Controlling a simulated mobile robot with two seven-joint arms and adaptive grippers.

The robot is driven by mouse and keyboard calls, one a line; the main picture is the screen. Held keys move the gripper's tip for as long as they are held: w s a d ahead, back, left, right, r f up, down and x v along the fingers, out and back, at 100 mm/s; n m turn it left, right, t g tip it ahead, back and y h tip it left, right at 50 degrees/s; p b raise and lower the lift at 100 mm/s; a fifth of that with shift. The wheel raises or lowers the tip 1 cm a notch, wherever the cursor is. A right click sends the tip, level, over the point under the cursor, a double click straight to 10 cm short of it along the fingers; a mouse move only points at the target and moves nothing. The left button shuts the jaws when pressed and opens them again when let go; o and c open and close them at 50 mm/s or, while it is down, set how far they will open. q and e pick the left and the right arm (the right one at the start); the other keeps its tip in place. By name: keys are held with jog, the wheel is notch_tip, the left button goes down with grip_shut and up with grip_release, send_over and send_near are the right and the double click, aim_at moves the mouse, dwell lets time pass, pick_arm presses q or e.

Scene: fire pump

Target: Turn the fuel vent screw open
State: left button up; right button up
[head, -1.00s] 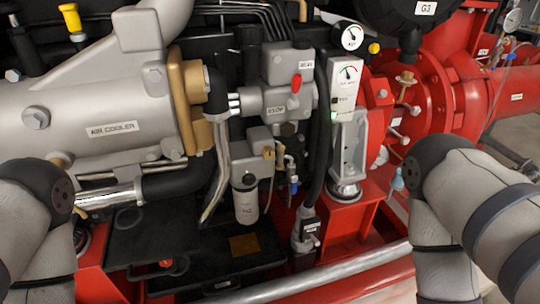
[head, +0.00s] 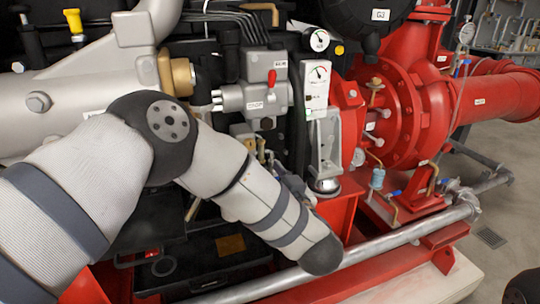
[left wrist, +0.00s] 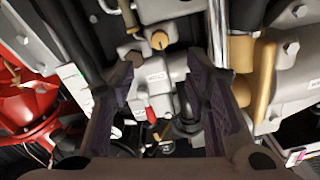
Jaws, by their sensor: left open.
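A small brass knob (left wrist: 160,40), which looks like the vent screw, sits on the grey fuel filter head in the left wrist view, where no label on it is readable. In the head view my left arm crosses in front of the engine and covers most of the fuel filter. My left gripper (left wrist: 165,92) shows in the left wrist view with its two dark fingers spread apart and nothing between them. The brass knob appears beyond the fingertips, between their lines, and apart from them.
The grey block with a red lever (head: 272,78) stands above my left arm, with a gauge panel (head: 316,85) to its right. The red pump housing (head: 405,100) is at the right. A grey pipe (head: 400,238) runs along the front. Open floor (head: 500,225) lies at the far right.

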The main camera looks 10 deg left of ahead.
aim_at(251, 146)
pick_arm(q)
jog(key=x, duration=0.4)
jog(key=b+x, duration=0.1)
jog(key=x, duration=0.4)
jog(key=shift+w+a+f, duration=0.15)
jog(key=shift+a+f, duration=0.05)
jog(key=shift+a, duration=0.05)
jog(key=shift+w+a+r, duration=0.1)
jog(key=shift+w+a, duration=0.05)
jog(key=shift+w, duration=0.15)
grip_shut()
